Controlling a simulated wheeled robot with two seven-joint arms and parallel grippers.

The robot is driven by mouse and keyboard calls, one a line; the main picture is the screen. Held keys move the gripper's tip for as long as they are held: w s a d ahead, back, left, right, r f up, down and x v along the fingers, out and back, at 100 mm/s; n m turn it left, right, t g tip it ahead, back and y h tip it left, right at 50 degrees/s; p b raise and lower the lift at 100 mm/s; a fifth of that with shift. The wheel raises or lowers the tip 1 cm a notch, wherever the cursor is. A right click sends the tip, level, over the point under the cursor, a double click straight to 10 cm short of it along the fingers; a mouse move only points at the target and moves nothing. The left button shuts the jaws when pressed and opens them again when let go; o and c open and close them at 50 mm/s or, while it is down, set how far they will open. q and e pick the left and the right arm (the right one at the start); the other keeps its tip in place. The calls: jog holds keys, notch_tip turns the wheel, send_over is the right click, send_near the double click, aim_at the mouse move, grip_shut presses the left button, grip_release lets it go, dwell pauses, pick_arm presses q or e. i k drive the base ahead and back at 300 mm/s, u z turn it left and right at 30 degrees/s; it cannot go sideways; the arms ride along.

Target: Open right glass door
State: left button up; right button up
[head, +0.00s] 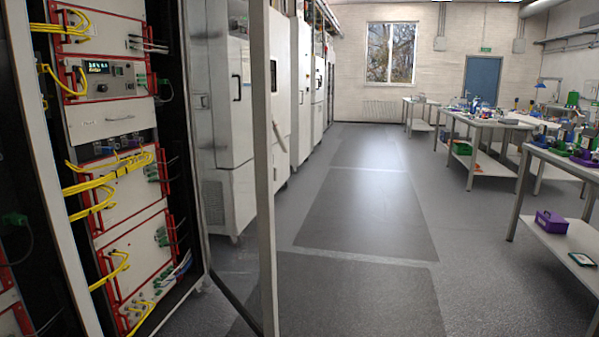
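The right glass door (262,180) stands swung out from the battery cycler rack (113,130) at the left. Its pale free-edge post is near the middle-left of the head view, and a small light handle (279,136) sticks out from that post. White cabinets show through its clear pane. The rack's modules, with red frames and yellow cables, are exposed beside it. Neither my left nor my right gripper is in view, so I cannot see whether anything touches the door.
White cabinets (281,75) line the left wall behind the door. The grey floor aisle (375,215) is clear in the middle. Workbenches (560,160) with tools stand along the right, with a purple box (551,222) on a lower shelf. A blue door (482,80) is at the back.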

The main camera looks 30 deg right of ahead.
aim_at(265, 173)
jog(key=z, duration=0.7)
jog(key=i, duration=0.9)
jog(key=z, duration=0.35)
jog(key=i, duration=1)
jog(key=u, duration=0.55)
